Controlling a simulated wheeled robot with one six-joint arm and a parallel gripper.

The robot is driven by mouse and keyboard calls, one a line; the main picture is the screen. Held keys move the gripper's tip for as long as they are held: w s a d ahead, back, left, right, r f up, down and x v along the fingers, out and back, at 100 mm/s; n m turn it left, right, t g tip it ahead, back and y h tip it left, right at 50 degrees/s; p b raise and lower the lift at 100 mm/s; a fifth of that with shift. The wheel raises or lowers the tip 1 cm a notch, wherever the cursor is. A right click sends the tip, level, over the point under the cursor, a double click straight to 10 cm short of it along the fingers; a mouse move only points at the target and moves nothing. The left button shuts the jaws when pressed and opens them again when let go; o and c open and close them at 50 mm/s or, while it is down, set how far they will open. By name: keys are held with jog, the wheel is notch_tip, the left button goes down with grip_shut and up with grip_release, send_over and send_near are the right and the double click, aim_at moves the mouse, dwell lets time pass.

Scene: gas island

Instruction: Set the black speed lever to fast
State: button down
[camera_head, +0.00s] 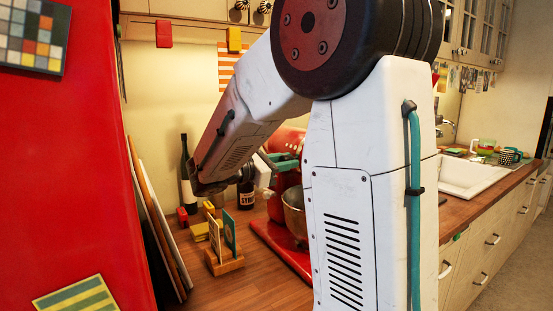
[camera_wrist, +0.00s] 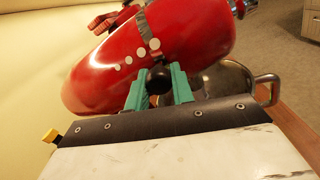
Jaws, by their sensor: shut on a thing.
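A red stand mixer (camera_wrist: 95,80) fills the upper part of the wrist view, with a row of pale dots on its side. The black speed lever (camera_wrist: 158,80) shows its round knob below the largest dot. My gripper (camera_wrist: 158,88) has teal fingers, one on each side of the knob, and is shut on it. In the head view the mixer (camera_head: 290,138) is partly hidden behind my arm, and my gripper (camera_head: 284,162) reaches its side. The lever cannot be made out there.
The metal bowl (camera_head: 294,215) sits under the mixer head. On the wooden counter (camera_head: 200,285) stand a card holder (camera_head: 224,265), a dark bottle (camera_head: 186,178) and leaning boards (camera_head: 150,220). A red cabinet (camera_head: 70,170) is close at left. A sink (camera_head: 470,178) is at right.

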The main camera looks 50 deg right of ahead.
jog(key=shift+s+a, duration=0.15)
jog(key=shift+s, duration=0.45)
jog(key=c, duration=1.2)
grip_release()
jog(key=shift+s, duration=0.1)
jog(key=shift+v, duration=3.95)
